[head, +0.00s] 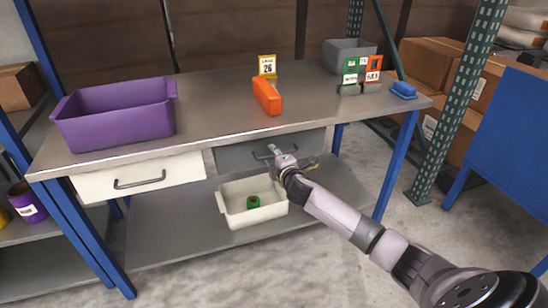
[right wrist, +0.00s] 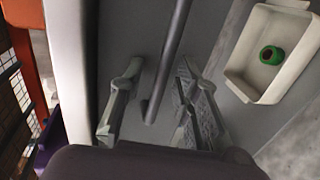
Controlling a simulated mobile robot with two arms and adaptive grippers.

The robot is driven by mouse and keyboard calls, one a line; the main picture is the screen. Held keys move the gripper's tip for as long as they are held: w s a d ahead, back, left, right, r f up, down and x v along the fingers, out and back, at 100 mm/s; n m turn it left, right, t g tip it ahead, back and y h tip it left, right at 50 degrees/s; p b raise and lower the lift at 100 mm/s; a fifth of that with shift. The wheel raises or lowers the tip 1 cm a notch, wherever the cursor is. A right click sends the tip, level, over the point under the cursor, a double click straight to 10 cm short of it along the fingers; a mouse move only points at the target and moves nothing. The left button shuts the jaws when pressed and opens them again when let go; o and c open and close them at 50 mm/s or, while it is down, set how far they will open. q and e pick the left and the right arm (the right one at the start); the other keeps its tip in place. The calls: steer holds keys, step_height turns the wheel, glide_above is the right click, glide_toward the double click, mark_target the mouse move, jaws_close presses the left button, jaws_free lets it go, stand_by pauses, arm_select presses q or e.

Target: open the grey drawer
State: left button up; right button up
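The grey drawer (head: 232,159) is under the table top, right of a white drawer, and looks closed. Its dark bar handle (head: 262,156) is partly hidden by my right gripper (head: 284,158), which is at the drawer front. In the right wrist view, the handle bar (right wrist: 172,55) runs between the two fingers of my right gripper (right wrist: 155,105). The fingers stand apart on either side of the bar, with gaps visible. The drawer front (right wrist: 135,45) is just beyond the fingertips. My left gripper is not in view.
A white bin (head: 227,212) with a green item (head: 253,202) inside stands on the lower shelf, below the grey drawer. The white drawer (head: 100,185) is at left. A purple bin (head: 115,125) and an orange object (head: 267,96) stand on the table (head: 215,120).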

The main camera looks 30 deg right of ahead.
jaws_close()
stand_by(0.3)
stand_by(0.6)
